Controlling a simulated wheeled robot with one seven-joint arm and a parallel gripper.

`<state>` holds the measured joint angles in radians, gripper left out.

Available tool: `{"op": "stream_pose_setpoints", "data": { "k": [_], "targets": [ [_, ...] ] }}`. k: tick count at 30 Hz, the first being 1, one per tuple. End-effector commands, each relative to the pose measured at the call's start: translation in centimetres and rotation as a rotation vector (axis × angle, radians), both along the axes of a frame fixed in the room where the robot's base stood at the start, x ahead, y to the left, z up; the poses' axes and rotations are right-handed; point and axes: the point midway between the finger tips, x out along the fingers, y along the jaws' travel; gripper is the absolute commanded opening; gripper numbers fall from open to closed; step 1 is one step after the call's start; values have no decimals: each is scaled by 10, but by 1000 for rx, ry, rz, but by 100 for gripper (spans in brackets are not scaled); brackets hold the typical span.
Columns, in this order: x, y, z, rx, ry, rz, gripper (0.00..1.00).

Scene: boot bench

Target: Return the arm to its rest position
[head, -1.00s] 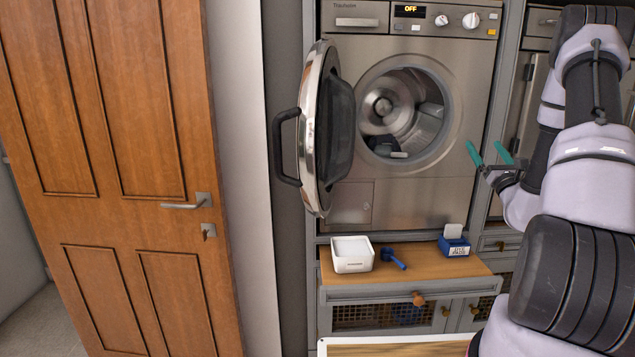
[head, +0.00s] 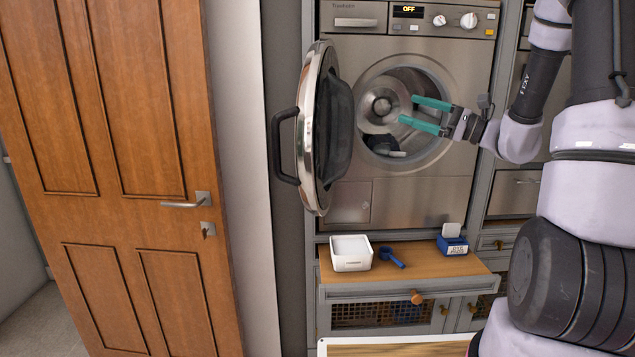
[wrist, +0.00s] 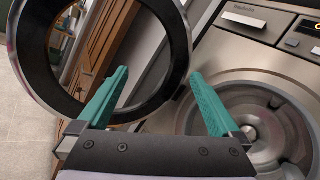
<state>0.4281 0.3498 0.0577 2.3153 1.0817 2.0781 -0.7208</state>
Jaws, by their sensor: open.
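My gripper (head: 427,114) is open, with nothing between its teal fingers. In the head view it stands in front of the washing machine's drum opening (head: 385,105), its fingers pointing left toward the open door. In the wrist view the gripper (wrist: 160,100) has its two fingers spread apart. My arm reaches in from the right of the head view, bent at the elbow.
The washer's round door (head: 312,128) hangs open at left. On the wooden bench (head: 430,274) below stand a white box (head: 351,254), a blue scoop (head: 391,257) and a blue container (head: 453,241). A wooden room door (head: 125,170) is at far left.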

Motion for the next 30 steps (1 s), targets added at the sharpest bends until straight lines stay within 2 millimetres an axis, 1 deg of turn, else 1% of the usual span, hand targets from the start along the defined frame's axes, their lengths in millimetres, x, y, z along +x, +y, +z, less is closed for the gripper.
{"op": "stream_pose_setpoints", "data": {
  "k": [1, 2, 3, 5, 6, 9, 11, 12, 14, 15, 17, 19, 21, 24, 27, 30],
  "targets": [
    [-24, 26, 9, -102, -20, 89, 100],
    [-39, 40, 10, -166, -26, 141, 100],
    [-58, 54, 10, -252, -34, 202, 100],
    [-87, 71, 7, -387, -50, 286, 100],
    [-105, 79, 4, -479, -65, 334, 100],
    [-148, 88, -6, -717, -108, 430, 100],
    [-169, 87, -12, -863, -144, 466, 100],
    [-182, 83, -16, -962, -170, 484, 100],
    [-197, 75, -21, -1107, -215, 496, 100],
    [-206, 68, -22, -1205, -250, 496, 100],
    [-215, 56, -22, -1346, -304, 483, 100],
    [-223, 41, -19, -1501, -375, 450, 100],
    [-227, 26, -12, -1634, -445, 405, 100],
    [-230, 10, 1, -1778, -533, 336, 100],
    [-231, 0, 11, -1866, -594, 280, 100],
    [-231, -6, 17, -1907, -624, 252, 100]
  ]
}}
